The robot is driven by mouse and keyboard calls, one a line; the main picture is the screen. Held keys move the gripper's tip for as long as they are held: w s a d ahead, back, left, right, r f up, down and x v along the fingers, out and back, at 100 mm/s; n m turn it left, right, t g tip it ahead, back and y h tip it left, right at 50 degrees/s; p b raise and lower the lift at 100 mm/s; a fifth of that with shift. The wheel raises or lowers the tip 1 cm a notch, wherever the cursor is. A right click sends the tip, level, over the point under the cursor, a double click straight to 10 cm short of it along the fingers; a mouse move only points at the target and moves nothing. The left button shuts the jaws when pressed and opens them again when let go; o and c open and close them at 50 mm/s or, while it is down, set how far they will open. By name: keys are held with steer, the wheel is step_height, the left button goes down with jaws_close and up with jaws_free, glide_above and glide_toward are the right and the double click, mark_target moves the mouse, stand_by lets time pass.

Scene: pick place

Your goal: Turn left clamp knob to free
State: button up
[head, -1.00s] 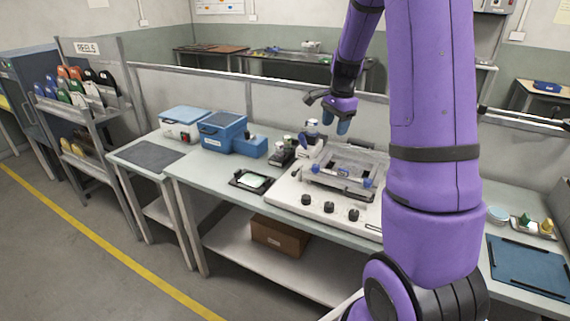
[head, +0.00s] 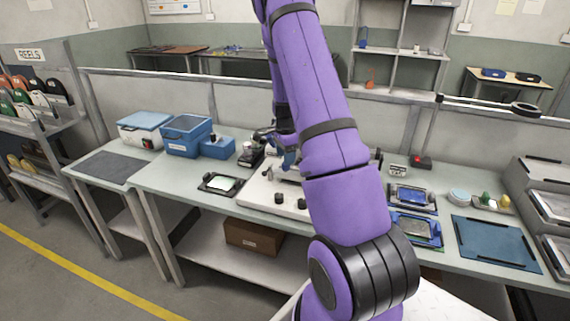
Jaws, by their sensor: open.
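The white fixture machine (head: 257,190) stands on the bench, with black round knobs (head: 279,198) on its front part. My purple arm covers most of its clamp frame, and I cannot make out the left clamp knob. My gripper (head: 288,161) is low over the left rear part of the machine, partly hidden by my arm. Its blue fingertips show, open. Whether they touch anything cannot be seen.
A black-framed tray (head: 220,184) lies left of the machine. Blue boxes (head: 187,136) and a white box with a light-blue lid (head: 141,130) stand further left. Blue framed boards (head: 411,196) and a blue mat (head: 487,242) lie to the right.

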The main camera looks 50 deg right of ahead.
steer(key=shift+f, duration=1.85)
steer(key=shift+c, duration=0.4)
steer(key=c, duration=0.8)
steer(key=shift+c, duration=0.2)
